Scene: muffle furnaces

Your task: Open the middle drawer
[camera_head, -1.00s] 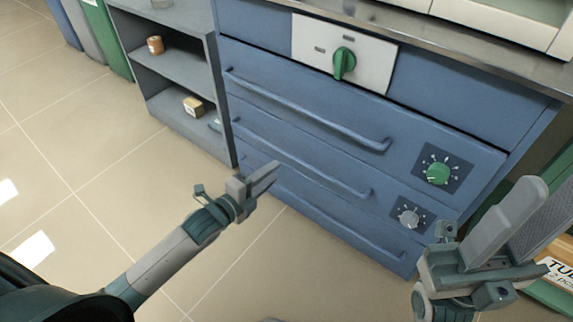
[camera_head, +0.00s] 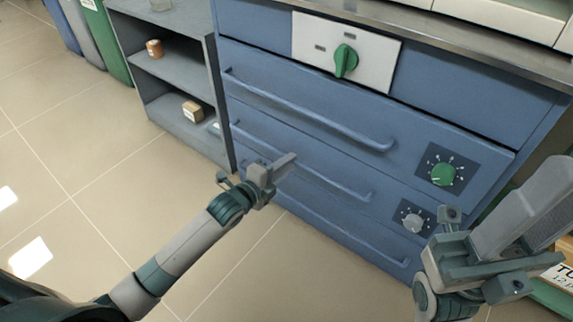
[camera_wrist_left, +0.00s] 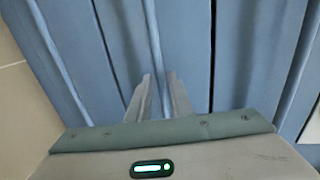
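The blue cabinet has three stacked drawers with long bar handles. The middle drawer's handle (camera_head: 315,172) runs across its front, and the drawer looks closed. My left gripper (camera_head: 290,158) is in front of the middle drawer, its fingers pointing at the handle. In the left wrist view its two fingers (camera_wrist_left: 160,85) stand slightly apart, with a handle bar (camera_wrist_left: 153,40) lined up between them; I cannot tell whether they touch it. My right gripper (camera_head: 545,185) is at the lower right, fingers apart and empty, partly cut off by the frame.
The upper handle (camera_head: 310,115) and lower handle (camera_head: 340,232) lie close above and below. A green knob (camera_head: 443,175) and a grey knob (camera_head: 412,220) sit on the right. A grey shelf (camera_head: 175,75) adjoins the cabinet's left. The floor in front is clear.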

